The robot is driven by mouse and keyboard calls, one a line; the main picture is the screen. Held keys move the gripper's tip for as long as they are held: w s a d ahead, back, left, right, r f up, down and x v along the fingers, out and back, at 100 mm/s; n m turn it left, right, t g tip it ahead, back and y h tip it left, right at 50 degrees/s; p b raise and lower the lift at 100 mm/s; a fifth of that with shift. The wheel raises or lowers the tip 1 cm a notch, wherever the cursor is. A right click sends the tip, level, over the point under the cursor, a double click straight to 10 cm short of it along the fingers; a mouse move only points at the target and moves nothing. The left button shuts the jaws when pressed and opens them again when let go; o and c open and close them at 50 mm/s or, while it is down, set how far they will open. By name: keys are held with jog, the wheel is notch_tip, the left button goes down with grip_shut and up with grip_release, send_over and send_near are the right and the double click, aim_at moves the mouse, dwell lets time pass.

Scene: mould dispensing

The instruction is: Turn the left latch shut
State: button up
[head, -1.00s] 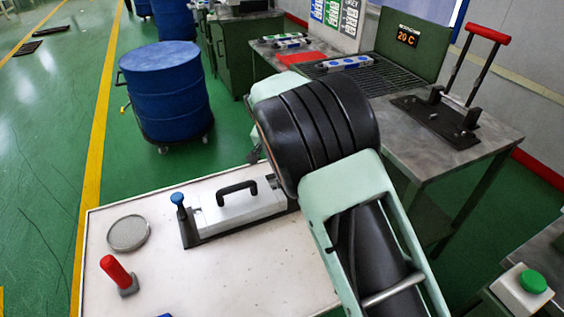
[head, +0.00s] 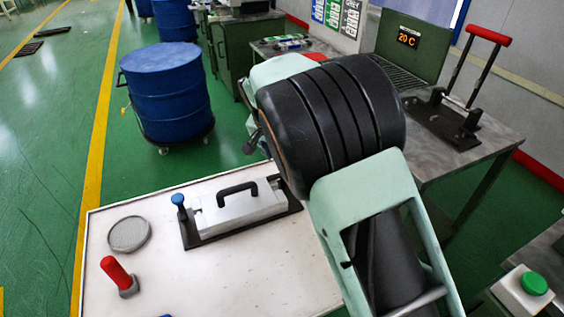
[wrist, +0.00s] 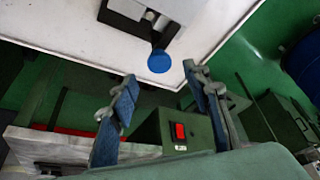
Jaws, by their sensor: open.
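The mould (head: 238,208) is a pale block with a black handle, lying on a dark base on the white table. A latch with a blue knob (head: 178,199) stands upright at its left end. My arm hides the far right end in the head view. In the wrist view, a blue latch knob (wrist: 159,61) sticks out from the mould's end near a table corner. I cannot tell for sure which latch this is. My gripper (wrist: 160,77) is open and empty, its fingertips either side of that knob in the picture, apparently short of it. The head view hides my gripper.
The white table (head: 235,270) also holds a round grey disc (head: 129,234) and a red-handled tool (head: 116,272). A blue drum (head: 168,95) stands behind it. A metal table (head: 480,150) with a red-handled press stands at the right.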

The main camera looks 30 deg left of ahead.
jog(key=v, duration=0.7)
